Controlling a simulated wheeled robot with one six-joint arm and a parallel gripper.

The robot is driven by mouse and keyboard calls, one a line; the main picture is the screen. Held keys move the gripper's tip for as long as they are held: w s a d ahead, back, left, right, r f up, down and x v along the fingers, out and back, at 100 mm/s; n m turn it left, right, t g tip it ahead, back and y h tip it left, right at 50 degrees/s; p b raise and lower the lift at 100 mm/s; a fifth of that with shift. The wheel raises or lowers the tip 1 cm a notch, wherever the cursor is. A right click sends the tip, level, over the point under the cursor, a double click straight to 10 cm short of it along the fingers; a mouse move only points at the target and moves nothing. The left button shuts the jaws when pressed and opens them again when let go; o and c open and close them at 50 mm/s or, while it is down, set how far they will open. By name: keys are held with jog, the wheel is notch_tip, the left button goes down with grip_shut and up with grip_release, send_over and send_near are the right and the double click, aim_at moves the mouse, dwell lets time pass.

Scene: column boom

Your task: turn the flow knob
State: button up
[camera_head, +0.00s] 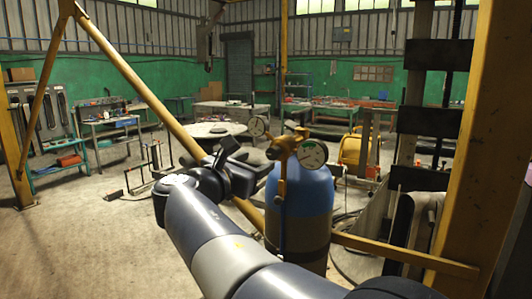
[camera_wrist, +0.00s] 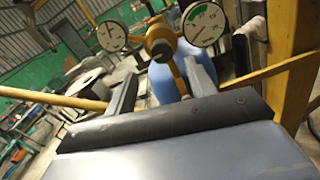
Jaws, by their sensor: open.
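The flow knob (camera_head: 272,153) is a small brass-orange piece on the regulator between two round white gauges, the left gauge (camera_head: 257,126) and the right gauge (camera_head: 312,154). The regulator sits atop a blue and tan gas cylinder (camera_head: 300,205). In the wrist view the knob (camera_wrist: 160,47) is a round orange disc with a dark centre, just beyond my fingertips and roughly between them. My gripper (camera_head: 243,160) is open and empty, to the left of the knob. Its two grey fingers also show in the wrist view (camera_wrist: 162,70). I cannot tell the exact gap to the knob.
A yellow diagonal brace (camera_head: 130,75) passes behind my arm, and a thick yellow post (camera_head: 475,150) stands at the right. A low yellow bar (camera_head: 400,254) crosses right of the cylinder. Workbenches (camera_head: 105,127) line the back. The concrete floor at left is mostly clear.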

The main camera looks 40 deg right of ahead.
aim_at(271, 154)
jog(key=p+x, duration=0.1)
jog(key=x, duration=0.6)
jog(key=shift+s+d, duration=0.1)
jog(key=c, duration=1)
jog(key=shift+o, duration=0.2)
